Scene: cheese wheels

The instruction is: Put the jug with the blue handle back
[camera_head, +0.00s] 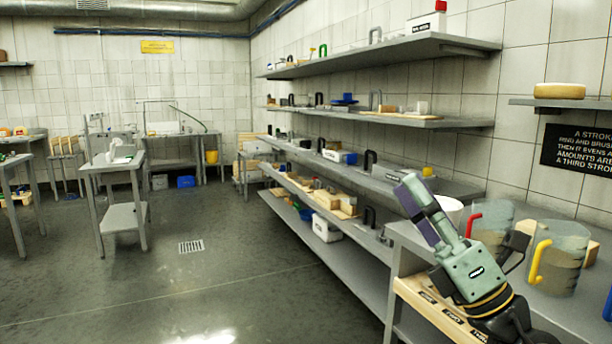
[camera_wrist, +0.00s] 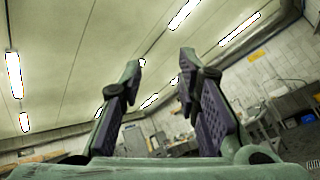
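A piece of blue handle (camera_head: 607,305) shows at the far right edge of the head view; the jug it belongs to is cut off by the frame. Two clear jugs stand on the grey table at right, one with a red handle (camera_head: 490,226) and one with a yellow handle (camera_head: 562,258). My gripper (camera_head: 412,195) is raised in front of this table, left of the jugs, with its fingers pointing up and left. In the wrist view my gripper (camera_wrist: 160,62) is open and empty, its two fingers apart against the ceiling.
The grey table (camera_head: 575,312) has a wooden label rack (camera_head: 430,300) at its front. A white tub (camera_head: 450,208) stands behind my gripper. A small wall shelf (camera_head: 570,103) holds a cheese wheel (camera_head: 559,91). Long shelves (camera_head: 385,50) line the right wall.

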